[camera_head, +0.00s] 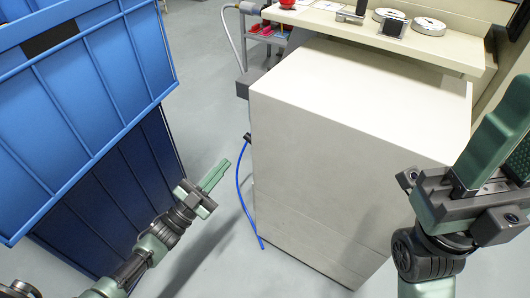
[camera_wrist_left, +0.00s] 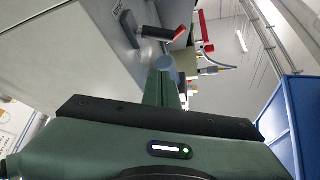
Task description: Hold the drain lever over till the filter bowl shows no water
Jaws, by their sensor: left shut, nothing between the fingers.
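My left gripper (camera_head: 216,176) is low in the gap between the blue container and the white cabinet, shut and empty. Its shut fingers (camera_wrist_left: 166,92) point at a bluish rounded part in the left wrist view, perhaps the filter bowl (camera_wrist_left: 166,67). I cannot tell whether they touch, or whether water is in it. Above it is a dark handle with a red end (camera_wrist_left: 160,33), and red and brass fittings (camera_wrist_left: 207,70) are to its right. I cannot tell which part is the drain lever. My right gripper (camera_head: 502,142) is raised at the right, apparently open and empty.
The white cabinet (camera_head: 345,130) fills the middle, with gauges (camera_head: 428,26) on its top ledge. A blue hose (camera_head: 240,190) hangs by its left side. A large blue container (camera_head: 85,90) stands left. Grey floor lies between them, and a small cart (camera_head: 268,32) stands behind.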

